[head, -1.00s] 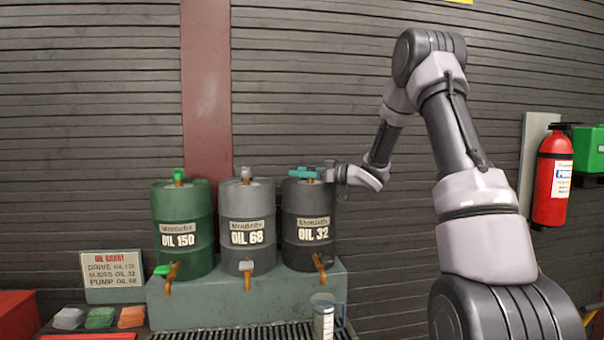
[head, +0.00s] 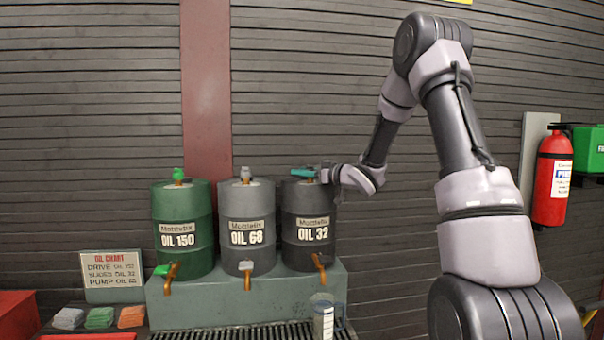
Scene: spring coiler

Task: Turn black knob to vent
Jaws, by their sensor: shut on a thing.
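The black drum marked OIL 32 (head: 309,215) stands at the right of a row of drums. My gripper (head: 303,173), with teal fingers, is at the top of this drum, reaching in from the right. It is shut on the black knob at the drum's top. The fingers hide the knob, so its angle cannot be told. An orange-brown tap (head: 319,267) is low on the drum's front.
A green drum marked OIL 150 (head: 180,215) and a grey drum marked OIL 68 (head: 246,205) stand to the left on a green-grey plinth (head: 200,312). A clear jug (head: 324,318) stands on the grate in front. A fire extinguisher (head: 553,180) hangs at right.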

